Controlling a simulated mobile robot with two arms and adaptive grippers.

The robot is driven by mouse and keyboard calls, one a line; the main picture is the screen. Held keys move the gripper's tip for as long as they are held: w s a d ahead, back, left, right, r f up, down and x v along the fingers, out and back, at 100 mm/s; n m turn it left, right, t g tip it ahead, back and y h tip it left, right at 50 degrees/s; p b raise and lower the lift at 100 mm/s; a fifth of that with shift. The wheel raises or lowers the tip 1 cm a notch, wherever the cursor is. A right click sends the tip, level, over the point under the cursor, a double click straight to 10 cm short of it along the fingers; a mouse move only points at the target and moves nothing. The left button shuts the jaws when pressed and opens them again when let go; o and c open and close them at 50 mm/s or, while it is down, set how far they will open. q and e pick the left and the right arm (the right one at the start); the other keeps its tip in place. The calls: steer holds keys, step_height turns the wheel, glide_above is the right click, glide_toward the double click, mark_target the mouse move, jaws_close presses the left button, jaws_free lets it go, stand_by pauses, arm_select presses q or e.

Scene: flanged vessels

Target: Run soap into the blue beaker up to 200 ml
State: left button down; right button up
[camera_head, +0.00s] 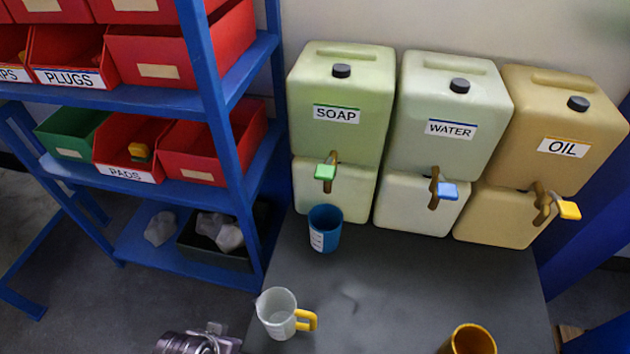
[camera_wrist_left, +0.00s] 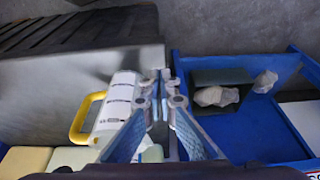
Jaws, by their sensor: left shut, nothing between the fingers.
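The blue beaker (camera_head: 325,228) stands upright on the grey table below the soap tap, with a white label on its side. The soap tank (camera_head: 341,90) is pale green with a green tap handle (camera_head: 326,171). I see no stream from the tap, and the level inside the beaker cannot be made out. My left gripper (camera_wrist_left: 163,88) is shut and empty in the left wrist view, close beside a clear jug (camera_wrist_left: 118,105) with a yellow handle. In the head view, part of my left arm shows at the bottom edge. My right gripper is not in view.
The clear jug (camera_head: 278,313) stands at the table's front left. Water (camera_head: 451,95) and oil (camera_head: 564,125) tanks stand right of the soap. An amber cup (camera_head: 472,338) is at front right. A blue shelf (camera_head: 215,110) with bins flanks the left. The table's middle is clear.

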arm_select(q)
steer(key=w+d+r+m+t+h, duration=0.1)
steer(key=w+d+r, duration=0.2)
steer(key=d+r, duration=0.1)
steer(key=w+d+r+m+t+h, duration=0.1)
steer(key=w+d+r+t+h, duration=0.1)
steer(key=w+d+r, duration=0.1)
steer(key=w+d+r+m+t+h, duration=0.1)
steer(key=w+d+r+t+h, duration=0.1)
steer(key=d+r, duration=0.3)
steer(key=shift+w+d+r+m, duration=0.25)
steer(key=shift+w+d+m, duration=0.15)
steer(key=shift+w+d, duration=0.4)
steer(key=w+d+r+t+h, duration=0.45)
steer(key=d+r+t, duration=0.2)
steer(key=r, duration=0.35)
steer(key=w+a+r+n+t+y, duration=0.2)
steer(key=a+r+n+t+y, duration=0.2)
steer(key=r+t+y, duration=0.1)
steer(key=shift+r+t+y, duration=0.15)
steer(key=shift+t+y, duration=0.3)
steer(key=shift+t, duration=0.2)
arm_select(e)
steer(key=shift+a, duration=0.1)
arm_select(q)
steer(key=shift+w, duration=0.1)
steer(key=shift+w+d, duration=0.1)
